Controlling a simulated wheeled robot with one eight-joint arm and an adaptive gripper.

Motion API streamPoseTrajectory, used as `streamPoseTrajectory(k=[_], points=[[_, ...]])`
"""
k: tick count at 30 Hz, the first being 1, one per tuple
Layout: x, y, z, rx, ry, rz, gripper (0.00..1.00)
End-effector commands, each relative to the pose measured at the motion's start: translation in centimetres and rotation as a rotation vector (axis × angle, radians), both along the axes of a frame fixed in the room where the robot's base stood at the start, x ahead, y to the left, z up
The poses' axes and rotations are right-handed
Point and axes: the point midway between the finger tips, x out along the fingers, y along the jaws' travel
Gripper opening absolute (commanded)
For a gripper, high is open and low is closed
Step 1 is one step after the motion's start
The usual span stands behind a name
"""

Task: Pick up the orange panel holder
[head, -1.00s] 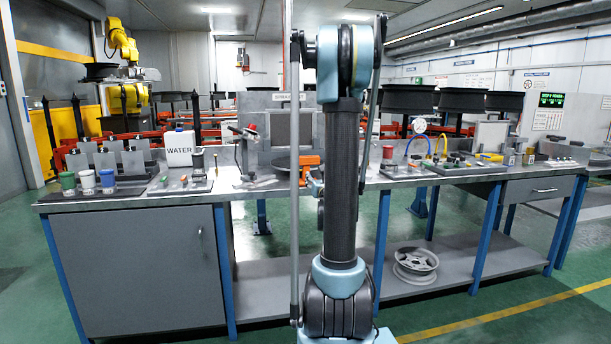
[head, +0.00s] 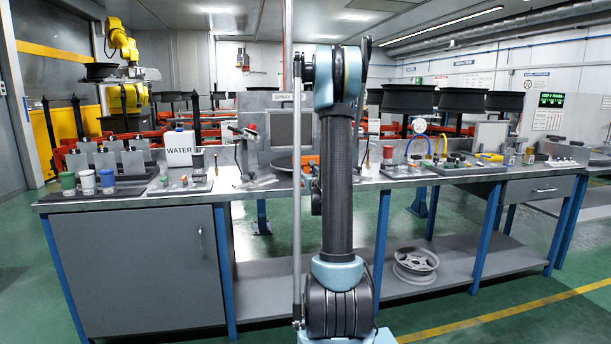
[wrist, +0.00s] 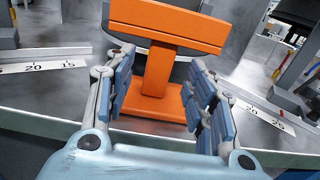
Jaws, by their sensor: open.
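The orange panel holder (wrist: 160,70) stands on the metal bench in the wrist view, with a wide top bar, an upright stem and a flat base. In the head view only a small orange part (head: 307,162) shows beside my arm; the rest is hidden behind it. My gripper (wrist: 160,100) is open in the wrist view. Its two blue-padded fingers lie to the left and right of the holder's stem and lower part, apart from the stem. Whether a finger touches the base I cannot tell. In the head view my gripper is hidden behind my arm.
The workbench (head: 130,202) holds a white WATER box (head: 180,149), small cups (head: 88,182) at left and fixtures at right. Ruler strips (wrist: 45,66) lie on both sides of the holder. A wheel rim (head: 415,264) sits on the lower shelf.

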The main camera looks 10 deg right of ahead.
Motion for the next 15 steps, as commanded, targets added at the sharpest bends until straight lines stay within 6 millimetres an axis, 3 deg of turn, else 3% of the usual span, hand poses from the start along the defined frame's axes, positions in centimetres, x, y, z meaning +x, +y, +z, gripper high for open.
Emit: streamPoseTrajectory(k=[8, 15], points=[[1.4, 0.0, -0.2, 0.000, 0.000, 0.000, 0.50], [4.5, 0.1, -0.5, 0.000, 0.000, 0.001, 0.50]])
